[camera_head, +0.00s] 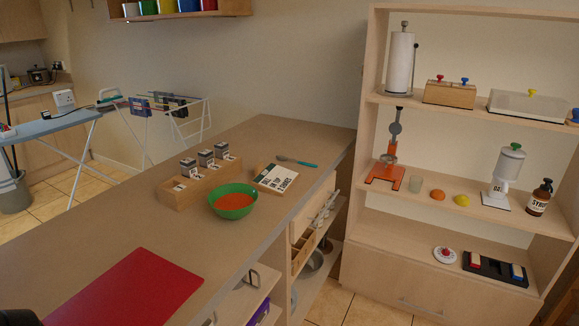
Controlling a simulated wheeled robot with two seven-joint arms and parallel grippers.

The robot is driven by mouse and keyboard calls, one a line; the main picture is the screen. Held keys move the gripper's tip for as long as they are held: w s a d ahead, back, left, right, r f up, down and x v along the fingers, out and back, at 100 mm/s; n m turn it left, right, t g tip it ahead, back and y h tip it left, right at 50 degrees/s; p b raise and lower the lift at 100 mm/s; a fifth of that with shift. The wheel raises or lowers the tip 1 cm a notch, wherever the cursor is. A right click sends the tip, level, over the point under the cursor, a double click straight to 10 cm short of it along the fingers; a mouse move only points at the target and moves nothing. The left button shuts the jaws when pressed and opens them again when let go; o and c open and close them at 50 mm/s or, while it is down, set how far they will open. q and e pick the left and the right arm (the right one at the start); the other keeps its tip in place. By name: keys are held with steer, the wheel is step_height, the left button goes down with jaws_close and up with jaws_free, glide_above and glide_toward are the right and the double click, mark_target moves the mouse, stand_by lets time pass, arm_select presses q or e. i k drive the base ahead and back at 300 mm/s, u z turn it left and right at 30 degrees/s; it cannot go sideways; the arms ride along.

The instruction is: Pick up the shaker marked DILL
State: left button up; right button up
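A wooden rack (178,203) on the long counter holds several small shakers with dark tops and pale labels. The nearest shaker (188,167) is at the rack's left, a middle shaker (205,158) is behind it, and a far shaker (221,151) is at the right end. Their label writing is too small to read, so I cannot tell which is marked DILL. Neither gripper can be made out; only a dark part, likely of my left arm, shows in the bottom left corner.
A green bowl (233,210) with orange contents stands close in front of the rack. A red mat (130,290) covers the near counter (285,135). A stocked shelf unit (371,150) stands at right.

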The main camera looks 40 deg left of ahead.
mark_target(189, 166)
steer(key=z, duration=0.6)
steer(key=i, duration=2.35)
steer(key=u, duration=2.55)
